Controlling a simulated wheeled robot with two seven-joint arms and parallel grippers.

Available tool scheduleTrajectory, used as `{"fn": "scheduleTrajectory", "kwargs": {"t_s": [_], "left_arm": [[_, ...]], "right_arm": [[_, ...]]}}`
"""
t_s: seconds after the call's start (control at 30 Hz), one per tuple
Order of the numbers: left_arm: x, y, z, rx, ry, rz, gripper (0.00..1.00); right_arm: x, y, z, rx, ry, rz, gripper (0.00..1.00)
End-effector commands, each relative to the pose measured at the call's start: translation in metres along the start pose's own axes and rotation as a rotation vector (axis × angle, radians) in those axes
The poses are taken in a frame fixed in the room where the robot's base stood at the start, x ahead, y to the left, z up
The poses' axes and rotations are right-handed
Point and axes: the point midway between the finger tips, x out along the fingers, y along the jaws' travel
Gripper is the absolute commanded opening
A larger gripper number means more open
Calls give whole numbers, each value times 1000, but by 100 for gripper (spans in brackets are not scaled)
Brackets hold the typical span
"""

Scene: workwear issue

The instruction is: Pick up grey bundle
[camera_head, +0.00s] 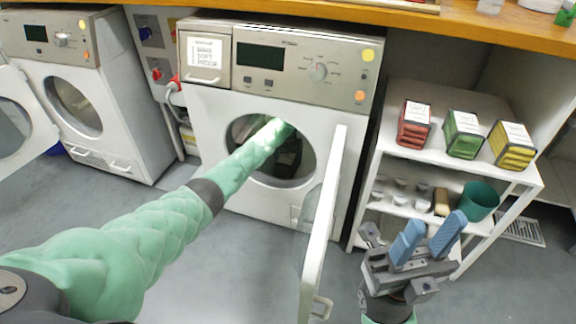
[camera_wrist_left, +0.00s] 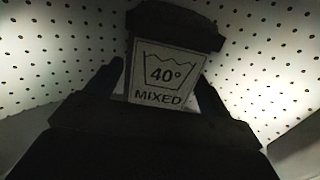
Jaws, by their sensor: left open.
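My left arm reaches through the open door of the middle washing machine (camera_head: 282,95) into its drum. My left gripper (camera_wrist_left: 160,76) shows in the left wrist view with its dark fingers apart, one on either side of a bundle. The bundle (camera_wrist_left: 176,16) looks dark in the dim drum, so its grey is hard to judge. In the head view the drum's inside is mostly hidden. My right gripper (camera_head: 434,220) is outside, open and empty, with blue fingers pointing up.
The washer's open door (camera_head: 322,225) stands just right of my left arm. A white shelf (camera_head: 460,87) at right holds red (camera_head: 413,128), green (camera_head: 463,136) and yellow (camera_head: 511,146) bundles, with a green pot (camera_head: 480,200) and small cups below. The perforated drum wall (camera_wrist_left: 265,60) surrounds the bundle.

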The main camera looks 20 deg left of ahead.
Motion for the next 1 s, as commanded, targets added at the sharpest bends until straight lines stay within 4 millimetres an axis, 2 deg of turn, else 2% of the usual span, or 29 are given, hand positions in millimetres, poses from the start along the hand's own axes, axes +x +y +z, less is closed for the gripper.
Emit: {"fn": "scheduleTrajectory", "kwargs": {"t_s": [0.03, 0.13, 0.4, 0.43, 0.63, 0.87, 1.0], "left_arm": [[13, -2, -1, 0, 1, -1, 82], [23, -1, 0, -1, 1, -1, 82], [26, -1, 0, 0, 0, 0, 82], [26, -1, 0, 0, 0, 0, 80], [27, 0, 0, 0, 0, 0, 41], [25, 0, 0, 0, -1, 0, 40], [14, 0, 0, 0, -2, 0, 40]], "right_arm": [[-8, 0, 1, -2, -3, -5, 36], [-12, -2, 2, -5, -8, -14, 36], [-12, -2, 3, -8, -12, -23, 36], [-12, -2, 3, -8, -12, -23, 36], [-12, -2, 3, -8, -11, -22, 36], [-12, -2, 3, -7, -13, -21, 36], [-7, -2, 2, -5, -14, -16, 36]]}}
